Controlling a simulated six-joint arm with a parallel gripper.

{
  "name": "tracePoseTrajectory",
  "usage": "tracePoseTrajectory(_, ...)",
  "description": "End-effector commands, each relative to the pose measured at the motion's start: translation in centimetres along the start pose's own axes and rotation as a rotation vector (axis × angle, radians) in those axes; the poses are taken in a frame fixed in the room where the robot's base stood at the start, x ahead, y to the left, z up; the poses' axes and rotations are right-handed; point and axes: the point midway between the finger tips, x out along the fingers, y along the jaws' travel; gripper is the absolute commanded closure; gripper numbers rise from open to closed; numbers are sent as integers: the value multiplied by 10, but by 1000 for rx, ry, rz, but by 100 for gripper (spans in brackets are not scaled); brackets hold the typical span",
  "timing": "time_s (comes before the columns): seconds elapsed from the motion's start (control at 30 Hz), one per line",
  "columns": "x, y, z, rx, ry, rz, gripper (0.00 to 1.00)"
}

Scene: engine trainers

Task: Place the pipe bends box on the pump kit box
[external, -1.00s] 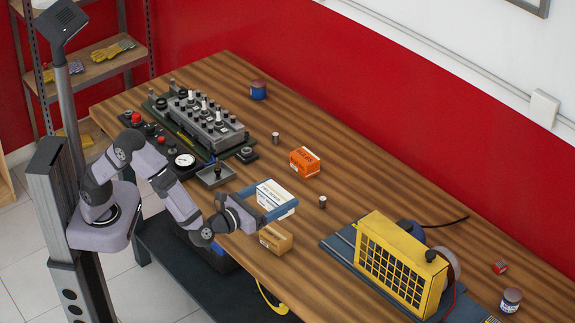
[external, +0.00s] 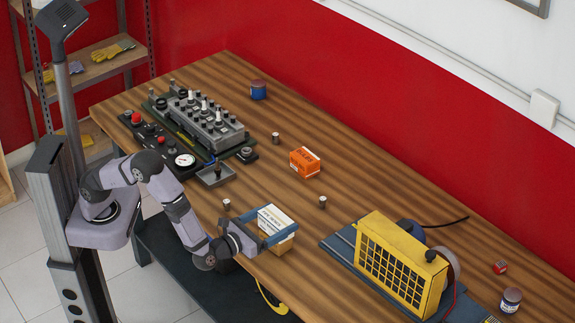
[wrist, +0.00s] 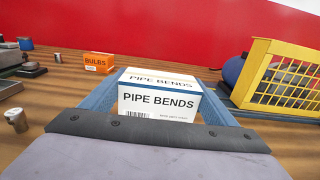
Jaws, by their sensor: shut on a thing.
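The pipe bends box (external: 276,219), white with a blue edge, is held between the two blue fingers of my gripper (external: 267,229). In the wrist view the box (wrist: 158,98) is upright, with its printed front facing the camera. A brown cardboard box (external: 283,246) shows directly below it near the table's front edge; this appears to be the pump kit box, but its label cannot be read. The white box covers most of it. I cannot tell whether the two boxes touch. The brown box is hidden in the wrist view.
An orange bulbs box (external: 304,162) stands farther back. A yellow caged machine (external: 400,262) stands to the right on a blue base. Small metal cylinders (external: 322,202) stand nearby. A control panel (external: 205,125) is at the left. The table's back middle is clear.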

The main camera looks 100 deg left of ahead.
Motion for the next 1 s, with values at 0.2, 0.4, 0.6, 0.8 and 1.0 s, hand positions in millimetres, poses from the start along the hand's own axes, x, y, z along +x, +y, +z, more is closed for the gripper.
tracePoseTrajectory(0.2, 0, 0, -1, -3, -2, 0, 46)
tracePoseTrajectory(0.4, 0, 0, -4, -2, -2, 0, 46)
tracePoseTrajectory(0.6, 0, 0, -5, -1, 0, 0, 0)
tracePoseTrajectory(0.8, 0, 0, -5, -1, 0, 0, 0)
tracePoseTrajectory(1.0, -5, -1, -2, -1, -1, -3, 0)
